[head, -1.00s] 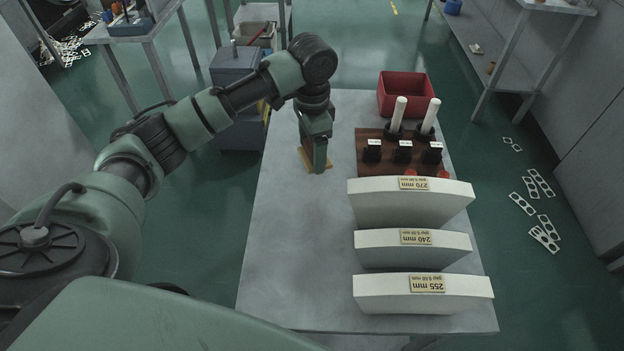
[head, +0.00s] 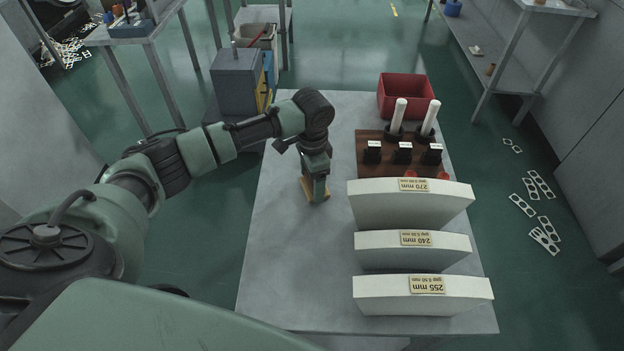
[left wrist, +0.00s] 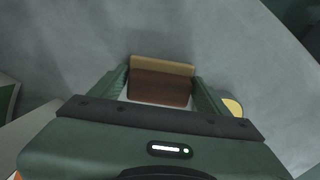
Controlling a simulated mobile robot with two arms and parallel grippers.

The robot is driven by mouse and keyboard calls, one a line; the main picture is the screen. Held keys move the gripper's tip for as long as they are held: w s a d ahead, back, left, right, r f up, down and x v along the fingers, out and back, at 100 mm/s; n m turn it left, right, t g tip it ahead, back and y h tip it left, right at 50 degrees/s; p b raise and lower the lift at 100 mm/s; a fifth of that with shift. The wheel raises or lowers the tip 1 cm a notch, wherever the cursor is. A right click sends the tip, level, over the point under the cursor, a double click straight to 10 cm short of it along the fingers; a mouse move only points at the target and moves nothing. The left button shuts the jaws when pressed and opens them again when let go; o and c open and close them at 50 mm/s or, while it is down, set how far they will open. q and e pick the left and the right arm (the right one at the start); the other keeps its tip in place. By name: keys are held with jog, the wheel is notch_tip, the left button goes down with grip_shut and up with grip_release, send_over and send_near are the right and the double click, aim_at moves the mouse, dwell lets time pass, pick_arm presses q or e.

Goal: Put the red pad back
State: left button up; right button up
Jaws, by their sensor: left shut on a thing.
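My left gripper (head: 317,197) is above the left half of the grey table, left of the brown rack. In the left wrist view, its two fingers (left wrist: 160,84) are shut on a block (left wrist: 160,90) with a reddish-brown face and a tan strip. In the head view only a tan edge of this block (head: 304,188) shows beside the fingers; the rest is hidden. I cannot tell whether it touches the table. Two small red pieces (head: 410,173) show at the near edge of the rack, partly hidden by a white block. My right gripper is not in view.
The brown rack (head: 366,140) holds black-and-white pieces and two white rods. A red bin (head: 405,93) stands behind it. Three labelled white curved blocks (head: 410,205) line the table's right side. The table's left and front left (head: 290,270) are clear.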

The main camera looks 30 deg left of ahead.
pick_arm(q)
jog(key=shift+f, duration=0.1)
jog(key=o, duration=1.2)
notch_tip(320, 180, up, 12)
